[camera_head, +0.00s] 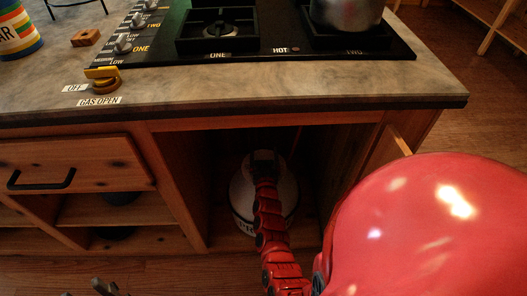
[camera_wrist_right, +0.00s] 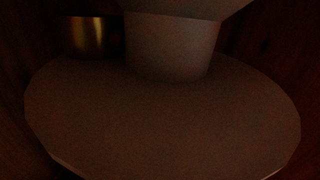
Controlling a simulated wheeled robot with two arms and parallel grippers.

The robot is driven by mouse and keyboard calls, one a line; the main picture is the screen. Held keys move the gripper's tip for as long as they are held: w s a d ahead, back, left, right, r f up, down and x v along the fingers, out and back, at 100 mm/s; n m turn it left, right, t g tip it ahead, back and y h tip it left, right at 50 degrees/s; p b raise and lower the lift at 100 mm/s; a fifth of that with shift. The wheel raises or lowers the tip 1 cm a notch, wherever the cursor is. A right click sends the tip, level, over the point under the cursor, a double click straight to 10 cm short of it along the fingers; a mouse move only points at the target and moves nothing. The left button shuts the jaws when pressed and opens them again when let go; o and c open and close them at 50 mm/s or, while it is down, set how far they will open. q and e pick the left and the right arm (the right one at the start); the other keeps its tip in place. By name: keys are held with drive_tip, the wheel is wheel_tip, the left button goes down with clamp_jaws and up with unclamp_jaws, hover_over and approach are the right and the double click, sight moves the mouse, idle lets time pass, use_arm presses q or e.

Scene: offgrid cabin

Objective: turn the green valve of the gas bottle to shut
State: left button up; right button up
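The white gas bottle (camera_head: 241,190) stands upright inside the dark open compartment under the counter, with part of dark lettering showing low on it. My right arm reaches in front of it, and my right gripper (camera_head: 263,162) is at the bottle's top. It is too dark to tell whether its fingers are open or touch anything. The right wrist view shows the bottle's rounded shoulder (camera_wrist_right: 160,115), a pale neck-like part (camera_wrist_right: 172,45) and a brass fitting (camera_wrist_right: 88,37). No green valve can be made out. Grey tips, apparently my left gripper (camera_head: 106,288), show at the bottom edge.
The compartment's left wall (camera_head: 172,180) and an open door (camera_head: 400,140) flank my right arm. Above is the counter (camera_head: 330,80) with a stove (camera_head: 270,48), a yellow knob (camera_head: 103,77) and labels reading OFF and GAS OPEN. A drawer (camera_head: 70,165) is at left.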

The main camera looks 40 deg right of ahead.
drive_tip(key=shift+o, duration=0.6)
drive_tip(key=shift+d, duration=0.2)
drive_tip(key=shift+s+a, duration=0.4)
drive_tip(key=shift+s, duration=0.05)
drive_tip(key=p+v, duration=0.2)
drive_tip(key=v, duration=1.4)
drive_tip(key=shift+s, duration=0.25)
drive_tip(key=shift+d, duration=0.1)
